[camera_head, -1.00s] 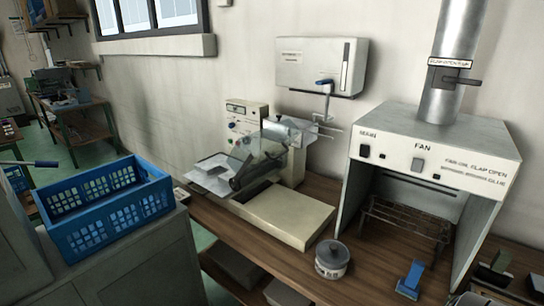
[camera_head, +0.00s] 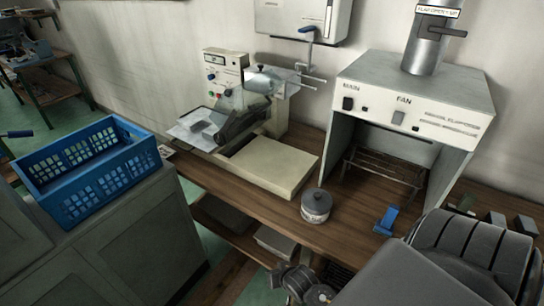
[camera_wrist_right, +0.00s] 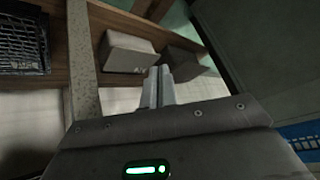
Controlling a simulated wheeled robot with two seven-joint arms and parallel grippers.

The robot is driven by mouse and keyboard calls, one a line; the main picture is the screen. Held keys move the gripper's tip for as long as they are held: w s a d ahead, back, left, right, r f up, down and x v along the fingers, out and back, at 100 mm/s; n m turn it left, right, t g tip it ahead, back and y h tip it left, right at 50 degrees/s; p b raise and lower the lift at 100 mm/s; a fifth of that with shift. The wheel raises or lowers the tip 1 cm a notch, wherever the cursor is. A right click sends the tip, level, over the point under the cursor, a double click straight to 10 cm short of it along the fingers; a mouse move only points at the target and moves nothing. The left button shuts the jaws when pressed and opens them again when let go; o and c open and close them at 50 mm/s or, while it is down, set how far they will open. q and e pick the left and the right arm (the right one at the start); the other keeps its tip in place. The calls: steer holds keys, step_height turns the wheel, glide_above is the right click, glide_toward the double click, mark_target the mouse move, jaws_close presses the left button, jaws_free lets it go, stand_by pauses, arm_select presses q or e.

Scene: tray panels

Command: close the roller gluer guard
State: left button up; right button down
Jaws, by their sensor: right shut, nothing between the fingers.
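The roller gluer (camera_head: 222,85) stands on the wooden bench near the wall, with a cream control panel, a dark roller unit and a flat cream bed (camera_head: 270,165) in front. Its clear guard (camera_head: 255,103) sits tilted over the rollers and looks raised; its exact angle is hard to tell. My right arm enters the head view at the lower right, low in front of the bench and apart from the gluer. In the right wrist view my right gripper (camera_wrist_right: 160,85) is shut and empty, with boxes of the lower shelf beyond it. My left gripper is not in view.
A blue basket (camera_head: 100,180) stands on a grey cabinet at left. On the bench are a round tin (camera_head: 316,207), a blue tool (camera_head: 387,221) and a fan hood (camera_head: 415,100). A white wall box (camera_head: 300,18) with a blue-handled lever hangs above the gluer.

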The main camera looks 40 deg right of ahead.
mark_target(252, 103)
steer(key=w+d+r+m+t+p, duration=0.1)
steer(key=w+r+m, duration=0.1)
steer(key=r, duration=0.5)
steer(key=w+d+r+m+t, duration=0.1)
steer(key=w+r, duration=0.1)
steer(key=r, duration=0.6)
steer(key=w+d+r+m+t+h, duration=0.5)
steer(key=w+d+r+m, duration=0.2)
steer(key=d+r+m, duration=0.25)
steer(key=w+d+r+m+t+h, duration=0.4)
steer(key=w+d+r+m, duration=0.35)
steer(key=r+m, duration=0.25)
steer(key=a+r+p+x, duration=0.1)
steer(key=p+x, duration=0.4)
steer(key=x, duration=0.7)
steer(key=shift+w+a+r, duration=0.4)
steer(key=shift+w+a, duration=0.05)
steer(key=shift+w, duration=0.1)
steer(key=shift+n, duration=0.25)
